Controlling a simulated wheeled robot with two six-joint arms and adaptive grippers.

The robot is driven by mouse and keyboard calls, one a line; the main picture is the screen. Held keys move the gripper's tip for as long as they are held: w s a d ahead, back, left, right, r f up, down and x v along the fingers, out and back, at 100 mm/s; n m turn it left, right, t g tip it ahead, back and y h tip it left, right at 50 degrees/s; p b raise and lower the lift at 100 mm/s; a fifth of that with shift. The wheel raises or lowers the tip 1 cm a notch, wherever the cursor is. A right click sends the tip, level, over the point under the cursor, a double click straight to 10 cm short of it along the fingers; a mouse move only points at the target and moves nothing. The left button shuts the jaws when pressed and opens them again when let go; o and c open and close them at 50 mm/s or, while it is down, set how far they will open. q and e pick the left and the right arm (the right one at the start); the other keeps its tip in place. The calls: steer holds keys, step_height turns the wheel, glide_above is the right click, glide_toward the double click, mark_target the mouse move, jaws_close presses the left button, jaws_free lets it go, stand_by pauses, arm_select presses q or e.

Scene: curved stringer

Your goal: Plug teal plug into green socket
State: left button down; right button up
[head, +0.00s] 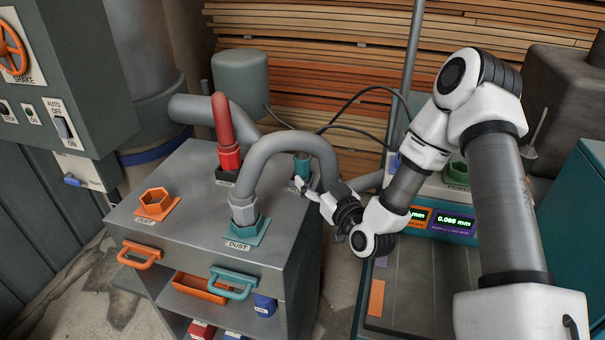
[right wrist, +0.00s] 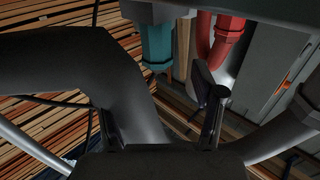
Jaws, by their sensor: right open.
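The teal plug (head: 302,164) stands upright at the back right corner of the grey cabinet top, behind the arched grey hose. It also shows in the right wrist view (right wrist: 156,46), at top centre beyond the fingers. The green socket (head: 457,168) is on the teal machine at right, partly hidden by my right arm. My right gripper (head: 320,208) is open beside the cabinet's right edge, close in front of the teal plug and apart from it. In the right wrist view the gripper (right wrist: 160,106) has its fingers spread, with grey hose showing between them. My left gripper is out of view.
The arched grey hose (head: 282,142) ends in a teal-based dust port (head: 245,232). A red plug (head: 229,158) stands behind it, and an open orange socket (head: 155,203) is at left. The teal machine (head: 455,222) has lit displays. Stacked planks (head: 310,62) line the back.

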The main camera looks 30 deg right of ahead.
mark_target(306, 167)
steer(key=w, duration=0.5)
steer(key=w+d+p, duration=0.1)
steer(key=w, duration=0.1)
steer(key=shift+w+f, duration=0.1)
steer(key=shift+w, duration=0.1)
steer(key=shift+s, duration=0.15)
steer(key=c, duration=0.5)
jaws_close()
